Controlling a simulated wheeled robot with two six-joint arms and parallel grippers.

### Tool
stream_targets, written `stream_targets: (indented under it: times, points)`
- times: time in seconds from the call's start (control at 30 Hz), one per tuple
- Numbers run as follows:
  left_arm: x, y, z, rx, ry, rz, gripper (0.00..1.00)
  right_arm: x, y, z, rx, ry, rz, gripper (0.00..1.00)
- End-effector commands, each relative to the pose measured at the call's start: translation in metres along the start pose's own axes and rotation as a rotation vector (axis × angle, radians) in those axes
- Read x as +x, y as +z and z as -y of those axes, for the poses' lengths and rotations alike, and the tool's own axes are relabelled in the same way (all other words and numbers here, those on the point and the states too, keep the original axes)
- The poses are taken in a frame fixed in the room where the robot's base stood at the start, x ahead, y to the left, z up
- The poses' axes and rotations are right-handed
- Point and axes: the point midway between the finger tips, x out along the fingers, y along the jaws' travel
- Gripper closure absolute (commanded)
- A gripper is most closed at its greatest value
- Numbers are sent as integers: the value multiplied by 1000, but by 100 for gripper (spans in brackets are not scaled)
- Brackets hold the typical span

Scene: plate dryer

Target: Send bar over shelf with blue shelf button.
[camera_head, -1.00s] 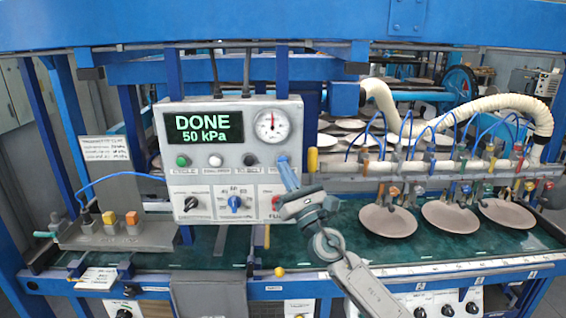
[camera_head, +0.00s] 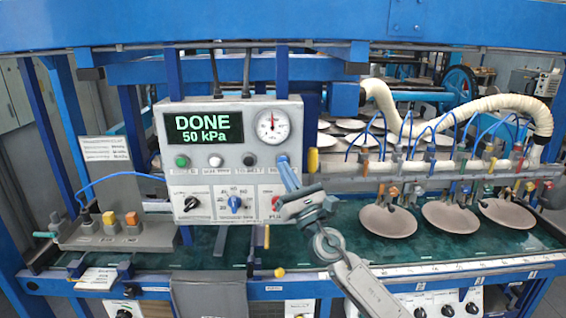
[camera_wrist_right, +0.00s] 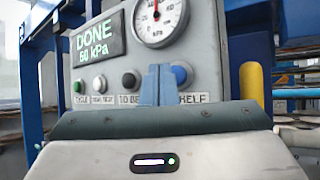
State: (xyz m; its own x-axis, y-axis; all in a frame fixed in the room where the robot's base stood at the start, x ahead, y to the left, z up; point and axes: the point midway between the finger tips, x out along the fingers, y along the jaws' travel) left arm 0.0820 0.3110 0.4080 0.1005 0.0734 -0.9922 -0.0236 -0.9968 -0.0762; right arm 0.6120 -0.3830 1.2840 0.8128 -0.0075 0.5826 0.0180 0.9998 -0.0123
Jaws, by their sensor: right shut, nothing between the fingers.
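The control panel (camera_head: 235,210) shows "DONE 50 kPa" on its screen. My right gripper (camera_head: 283,163) is shut and empty, its blue fingertips at the panel's upper right, below the gauge. In the right wrist view, the blue button (camera_wrist_right: 180,75) above the "SHELF" label shows just right of the fingertips (camera_wrist_right: 157,72), partly covered by them. I cannot tell whether they touch it. In the head view the fingertips hide most of that button. The grey bar (camera_head: 400,168) with blue hoses stands right of the panel, over several round plates (camera_head: 388,221). My left gripper is not in view.
Green (camera_head: 182,161), white (camera_head: 215,160) and black (camera_head: 249,159) buttons sit in the same row on the panel. Knobs line its lower part. A yellow bar end (camera_head: 313,160) is close right of my fingers. More plates (camera_head: 350,124) lie behind the bar.

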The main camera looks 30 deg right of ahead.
Motion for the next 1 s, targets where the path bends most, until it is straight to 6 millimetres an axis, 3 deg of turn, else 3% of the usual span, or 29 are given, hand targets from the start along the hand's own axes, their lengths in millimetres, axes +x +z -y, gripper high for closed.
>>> stream_targets:
  times: [1.0]
  points:
    - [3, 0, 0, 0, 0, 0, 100, 6, -4, 4, 0, 0, 1, 100]
